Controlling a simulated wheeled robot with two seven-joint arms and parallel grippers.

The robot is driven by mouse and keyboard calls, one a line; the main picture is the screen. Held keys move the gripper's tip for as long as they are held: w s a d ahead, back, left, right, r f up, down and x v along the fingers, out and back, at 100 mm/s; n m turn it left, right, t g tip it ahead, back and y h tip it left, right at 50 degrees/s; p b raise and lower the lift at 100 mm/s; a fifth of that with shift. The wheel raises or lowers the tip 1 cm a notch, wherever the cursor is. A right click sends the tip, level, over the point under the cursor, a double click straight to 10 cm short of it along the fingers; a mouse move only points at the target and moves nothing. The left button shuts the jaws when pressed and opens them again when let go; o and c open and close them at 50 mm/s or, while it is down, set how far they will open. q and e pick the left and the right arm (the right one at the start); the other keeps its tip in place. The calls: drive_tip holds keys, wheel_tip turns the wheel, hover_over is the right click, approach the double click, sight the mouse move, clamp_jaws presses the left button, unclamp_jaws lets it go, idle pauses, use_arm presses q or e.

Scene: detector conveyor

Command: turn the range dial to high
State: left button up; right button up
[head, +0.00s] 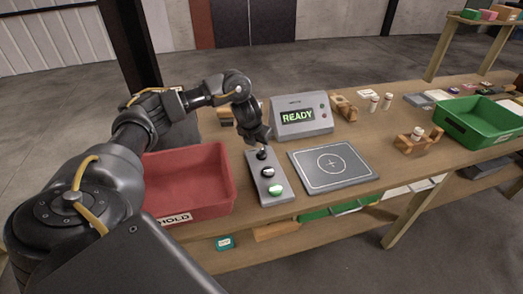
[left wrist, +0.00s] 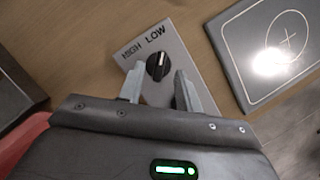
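The range dial (left wrist: 158,67) is a round black knob with a white pointer line, on a grey control panel (left wrist: 186,48). In the left wrist view the labels HIGH and LOW are printed beside it, and the pointer is toward LOW. The panel also shows in the head view (head: 282,203), with the dial at its far end, partly hidden by the gripper. My left gripper (left wrist: 159,74) is open, its fingers on either side of the dial; I cannot tell whether they touch it. My right gripper is not in view.
Nearer on the panel are another knob (head: 267,172) and a green button (head: 275,190). A red bin (head: 190,213) stands left, a grey plate (head: 355,178) right. Behind is a READY display (head: 302,117). A green bin (head: 480,140) stands at the far right.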

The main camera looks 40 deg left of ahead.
sight(262, 149)
use_arm(q)
drive_tip(key=shift+x, duration=1.05)
drive_tip(key=shift+w+f, duration=0.25)
drive_tip(key=shift+f, duration=0.3)
drive_tip(key=shift+a, duration=0.1)
drive_tip(key=c, duration=0.4)
clamp_jaws()
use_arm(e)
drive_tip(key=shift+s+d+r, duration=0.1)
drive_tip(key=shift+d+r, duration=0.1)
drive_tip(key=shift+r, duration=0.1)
